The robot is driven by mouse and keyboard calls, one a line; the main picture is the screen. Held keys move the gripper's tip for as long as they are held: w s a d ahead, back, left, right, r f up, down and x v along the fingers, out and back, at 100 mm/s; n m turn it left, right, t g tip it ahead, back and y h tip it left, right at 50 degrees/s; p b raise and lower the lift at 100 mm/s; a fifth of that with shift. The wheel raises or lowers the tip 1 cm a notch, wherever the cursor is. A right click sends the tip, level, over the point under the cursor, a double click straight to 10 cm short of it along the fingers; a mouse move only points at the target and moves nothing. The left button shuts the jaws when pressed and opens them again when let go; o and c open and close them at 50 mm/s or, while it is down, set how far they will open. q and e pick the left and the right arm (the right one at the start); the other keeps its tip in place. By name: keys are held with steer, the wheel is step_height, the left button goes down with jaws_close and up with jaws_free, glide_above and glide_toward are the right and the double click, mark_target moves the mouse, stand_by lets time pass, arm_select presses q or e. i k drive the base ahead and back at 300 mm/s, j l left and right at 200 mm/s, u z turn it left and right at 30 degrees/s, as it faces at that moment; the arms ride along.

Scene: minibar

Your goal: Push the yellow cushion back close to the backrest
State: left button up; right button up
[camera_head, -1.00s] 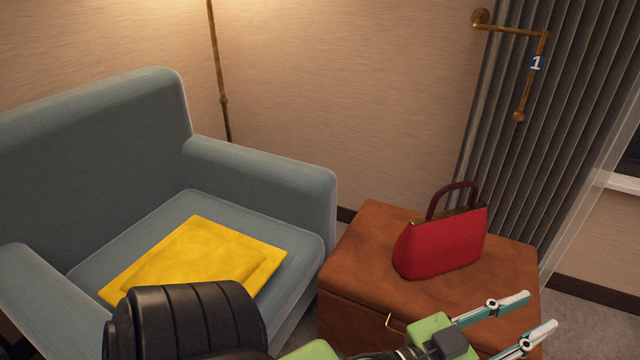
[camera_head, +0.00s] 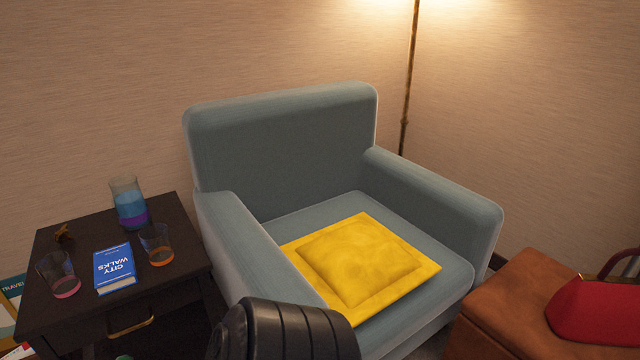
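The yellow cushion (camera_head: 362,262) lies flat on the seat of the blue-grey armchair (camera_head: 285,150). It sits toward the front of the seat, with a bare strip of seat between it and the backrest. Its front left corner is partly hidden behind a black ribbed part of my own arm at the bottom of the view. Neither of my grippers shows in the head view now.
A dark side table (camera_head: 185,222) at left holds a carafe (camera_head: 130,203), two glasses and a blue book (camera_head: 114,268). A brown leather ottoman (camera_head: 505,300) with a red handbag (camera_head: 597,312) stands at right. A floor lamp pole (camera_head: 410,85) rises behind the chair.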

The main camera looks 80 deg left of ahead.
mark_target(359, 267)
steer(key=u, duration=2.2)
